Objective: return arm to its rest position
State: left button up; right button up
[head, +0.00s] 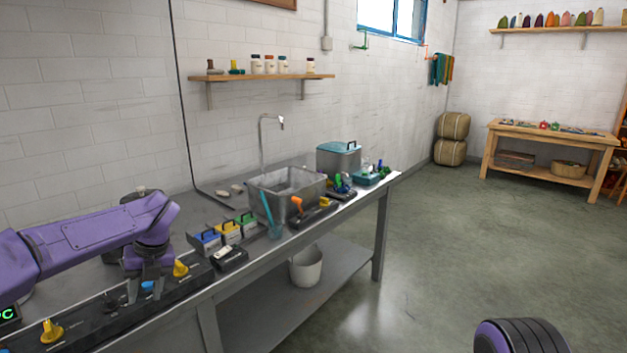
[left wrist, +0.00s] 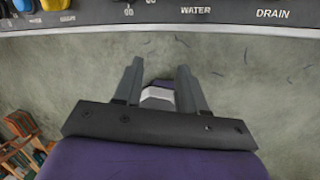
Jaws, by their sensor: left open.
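My left arm reaches in from the left over the grey workbench (head: 340,215). My left gripper (head: 149,292) is open, with its fingers pointing down in front of the black control panel (head: 100,312) at the bench's front edge. In the left wrist view my open fingers (left wrist: 160,70) show nothing held between them; the floor lies beyond. The panel (left wrist: 225,14), with WATER and DRAIN labels, crosses the top of that view. My right gripper is out of view.
Yellow knobs (head: 52,332) stick up from the panel. Farther along the bench are small blue, yellow and green boxes (head: 228,231), a metal sink (head: 285,190) and a teal-lidded container (head: 338,158). A white bucket (head: 306,267) stands on the lower shelf.

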pick_arm(q)
jog(key=s+d+f+m+t+y, duration=0.1)
jog(key=s+f+m+t+y, duration=0.1)
jog(key=s+f+m, duration=0.4)
jog(key=s+d+f+m+t+y, duration=0.1)
jog(key=s+f+m+t+y, duration=0.1)
jog(key=f+m, duration=0.7)
jog(key=s+d+f+m+t+y, duration=0.15)
jog(key=s+f+m, duration=0.35)
jog(key=f, duration=0.5)
jog(key=s+d+f+m+h, duration=0.1)
jog(key=s+f+m, duration=0.3)
jog(key=s+m, duration=0.4)
jog(key=s+d+f+m+g+h, duration=0.1)
jog(key=s+f+m+h, duration=0.3)
jog(key=s, duration=1.3)
jog(key=d+m, duration=0.1)
jog(key=m, duration=0.3)
jog(key=shift+s+d+f+m+h, duration=0.2)
jog(key=shift+s+f+m+h, duration=0.05)
jog(key=shift+s+m+h, duration=0.1)
